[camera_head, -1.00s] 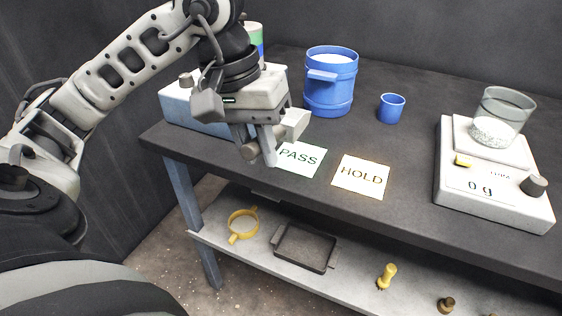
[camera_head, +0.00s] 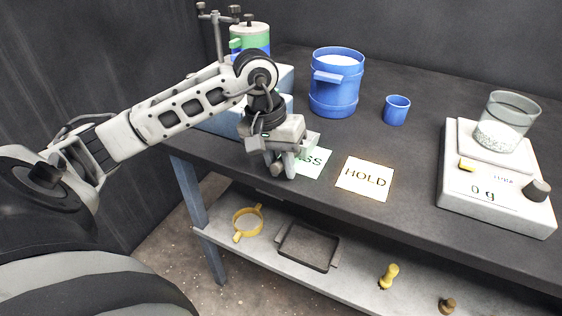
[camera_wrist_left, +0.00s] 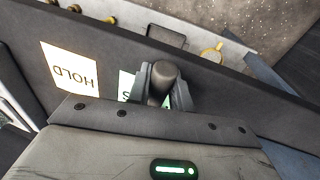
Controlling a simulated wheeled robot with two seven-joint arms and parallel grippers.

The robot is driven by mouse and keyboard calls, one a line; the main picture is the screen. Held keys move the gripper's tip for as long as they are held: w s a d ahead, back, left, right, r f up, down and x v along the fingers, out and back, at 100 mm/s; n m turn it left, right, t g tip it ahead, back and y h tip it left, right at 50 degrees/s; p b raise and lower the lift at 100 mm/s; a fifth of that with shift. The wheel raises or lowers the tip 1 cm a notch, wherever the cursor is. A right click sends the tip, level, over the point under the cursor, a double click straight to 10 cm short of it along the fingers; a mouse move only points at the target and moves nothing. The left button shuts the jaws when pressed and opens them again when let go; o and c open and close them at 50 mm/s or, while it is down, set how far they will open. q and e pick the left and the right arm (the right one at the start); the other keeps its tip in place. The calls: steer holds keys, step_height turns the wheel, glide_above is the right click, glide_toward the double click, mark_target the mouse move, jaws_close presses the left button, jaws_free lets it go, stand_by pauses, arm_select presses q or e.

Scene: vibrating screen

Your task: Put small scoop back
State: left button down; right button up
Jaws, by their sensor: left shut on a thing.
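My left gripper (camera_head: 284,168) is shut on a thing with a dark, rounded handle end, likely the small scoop. It is above the front left of the table, over the PASS card. In the left wrist view the handle (camera_wrist_left: 164,76) sits between the two fingers (camera_wrist_left: 161,95). The rest of the held thing is mostly hidden by the gripper, so I cannot tell its shape or whether it touches the table. My right gripper is not in view.
The PASS card (camera_head: 316,163) is partly covered by my gripper; the HOLD card (camera_head: 364,179) lies right of it. A blue bucket (camera_head: 335,90), small blue cup (camera_head: 396,110) and scale (camera_head: 490,205) with a glass beaker (camera_head: 506,122) stand behind. A lower shelf (camera_head: 345,288) holds sieve parts.

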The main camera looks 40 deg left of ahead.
arm_select(q)
steer(key=shift+f, duration=0.15)
steer(key=c, duration=1.3)
jaws_free()
steer(key=shift+o, duration=0.2)
steer(key=shift+r, duration=0.35)
steer(key=v, duration=1.1)
steer(key=shift+r, duration=0.35)
steer(key=shift+f, duration=0.1)
